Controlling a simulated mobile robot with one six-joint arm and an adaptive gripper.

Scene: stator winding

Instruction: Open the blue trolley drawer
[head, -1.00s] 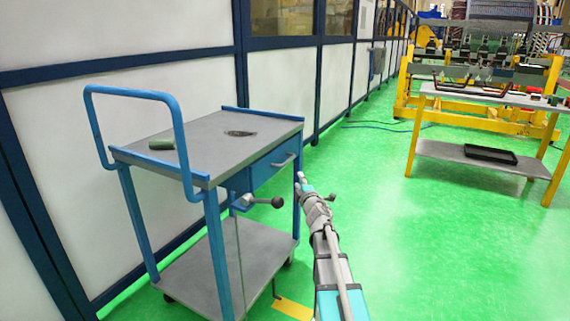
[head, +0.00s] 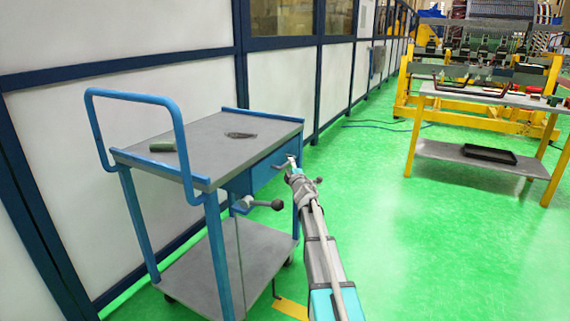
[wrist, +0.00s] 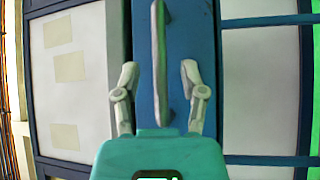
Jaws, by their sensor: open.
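The blue trolley (head: 205,196) stands at the left in the head view, with a grey top and a blue push handle. Its blue drawer (head: 263,171) sits under the top at the right end and looks closed. The drawer's grey bar handle (wrist: 161,60) runs upright through the middle of the wrist view. My gripper (head: 290,163) is at the drawer front in the head view. In the wrist view my gripper (wrist: 160,78) is open, with one finger on each side of the handle and visible gaps to both. In the head view my gripper partly hides the handle.
A green cylinder (head: 162,145) and a dark flat item (head: 240,135) lie on top. White wall panels stand behind. The green floor to the right is open up to a yellow-legged table (head: 480,152).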

